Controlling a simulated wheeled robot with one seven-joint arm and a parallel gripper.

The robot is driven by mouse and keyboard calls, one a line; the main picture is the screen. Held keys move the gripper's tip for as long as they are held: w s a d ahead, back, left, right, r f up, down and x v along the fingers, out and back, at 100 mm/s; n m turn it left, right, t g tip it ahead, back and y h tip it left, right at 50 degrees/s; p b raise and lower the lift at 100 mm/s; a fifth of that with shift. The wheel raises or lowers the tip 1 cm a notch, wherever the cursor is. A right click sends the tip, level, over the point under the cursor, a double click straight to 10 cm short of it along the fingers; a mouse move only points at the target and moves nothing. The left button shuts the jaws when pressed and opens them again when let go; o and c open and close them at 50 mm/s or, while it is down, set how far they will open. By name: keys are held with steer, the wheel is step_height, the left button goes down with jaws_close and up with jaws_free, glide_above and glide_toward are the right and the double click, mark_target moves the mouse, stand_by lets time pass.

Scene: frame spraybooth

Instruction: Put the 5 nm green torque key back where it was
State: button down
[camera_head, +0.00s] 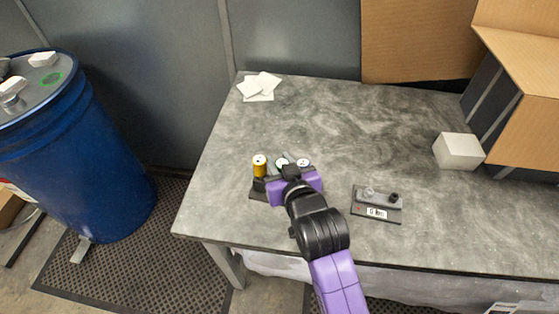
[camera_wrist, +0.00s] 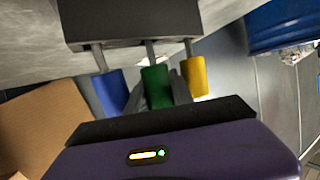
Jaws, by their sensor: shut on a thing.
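The green torque key (camera_wrist: 156,86) stands between a blue key (camera_wrist: 109,90) and a yellow key (camera_wrist: 195,76) in the wrist view, which shows the scene upside down. My gripper (camera_wrist: 157,98) is shut on the green key's handle. The green key's shaft meets the dark rack (camera_wrist: 130,25), in the middle position; how deep it sits I cannot tell. In the head view the yellow key (camera_head: 260,166) is left, the green key (camera_head: 282,162) middle and the blue key (camera_head: 304,163) right. My gripper hides most of the rack (camera_head: 258,190) there.
A small grey device with a display (camera_head: 376,204) lies right of my gripper on the grey table (camera_head: 340,125). A white box (camera_head: 459,150) and cardboard boxes (camera_head: 530,110) stand further right. White papers (camera_head: 260,86) lie at the back left. A blue barrel (camera_head: 75,165) stands left of the table.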

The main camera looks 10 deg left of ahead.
steer(key=shift+f, duration=0.1)
steer(key=c, duration=1.4)
jaws_free()
steer(key=b+v, duration=0.1)
steer(key=v, duration=1.1)
steer(key=s+d+f+m+t+h, duration=0.1)
steer(key=s+d+f, duration=0.2)
steer(key=s+d, duration=0.4)
steer(key=s+d+f+m+h, duration=0.1)
steer(key=s+d+f+h, duration=0.1)
steer(key=s+d+f, duration=0.35)
steer(key=s+d+r+m+h, duration=0.1)
steer(key=s+d+r, duration=0.1)
steer(key=s, duration=0.3)
steer(key=s+d+r+m+t, duration=0.1)
steer(key=s+d+r, duration=0.1)
steer(key=s, duration=0.4)
steer(key=s+d+r+h, duration=0.1)
steer(key=s+d+r, duration=0.1)
steer(key=s+d, duration=0.2)
steer(key=shift+s+r+m+h, duration=0.15)
steer(key=shift+s+r+m, duration=0.05)
steer(key=shift+s, duration=0.4)
steer(key=shift+s+r+m+h, duration=0.15)
steer(key=shift+s+m, duration=0.05)
steer(key=shift+s, duration=0.45)
